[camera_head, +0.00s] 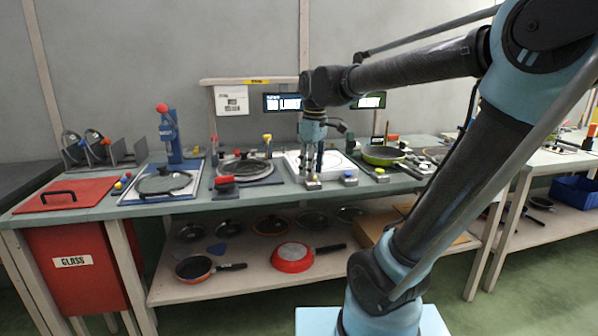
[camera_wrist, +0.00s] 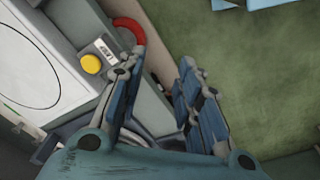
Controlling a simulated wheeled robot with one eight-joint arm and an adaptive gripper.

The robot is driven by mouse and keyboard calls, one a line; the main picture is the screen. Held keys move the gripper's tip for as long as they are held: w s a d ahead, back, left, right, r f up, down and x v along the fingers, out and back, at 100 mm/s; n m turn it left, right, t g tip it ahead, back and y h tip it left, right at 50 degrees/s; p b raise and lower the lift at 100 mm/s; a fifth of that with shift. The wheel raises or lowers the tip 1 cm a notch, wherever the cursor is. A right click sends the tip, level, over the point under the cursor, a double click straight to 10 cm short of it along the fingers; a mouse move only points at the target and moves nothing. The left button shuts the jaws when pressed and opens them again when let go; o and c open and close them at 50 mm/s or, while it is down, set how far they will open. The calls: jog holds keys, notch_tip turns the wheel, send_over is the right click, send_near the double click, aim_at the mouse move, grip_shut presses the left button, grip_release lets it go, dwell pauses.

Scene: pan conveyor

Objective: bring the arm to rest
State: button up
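My gripper (camera_head: 313,160) hangs down at the end of my outstretched arm, above the front part of the workbench (camera_head: 255,199), in front of a white plate station (camera_head: 297,158). In the wrist view my gripper (camera_wrist: 165,65) shows two blue-padded fingers spread apart. Nothing is between them; the bench edge and green floor (camera_wrist: 240,65) show below.
Pans and lids stand on the bench, including a green pan (camera_head: 382,156) on the right and a glass lid (camera_head: 164,182) on the left. A red hatch (camera_head: 90,190) lies at the left end. An upturned red pan (camera_head: 291,258) lies on the lower shelf (camera_head: 230,279).

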jog(key=s+d+f+m+t, duration=0.1)
jog(key=s+d+f+m, duration=1)
jog(key=s+d+f, duration=0.4)
notch_tip(320, 180, down, 3)
jog(key=shift+d+f+m, duration=0.1)
jog(key=shift+d+m, duration=0.1)
jog(key=shift+m, duration=0.1)
jog(key=shift+w+f, duration=0.2)
jog(key=shift+w, duration=0.1)
jog(key=shift+c, duration=0.6)
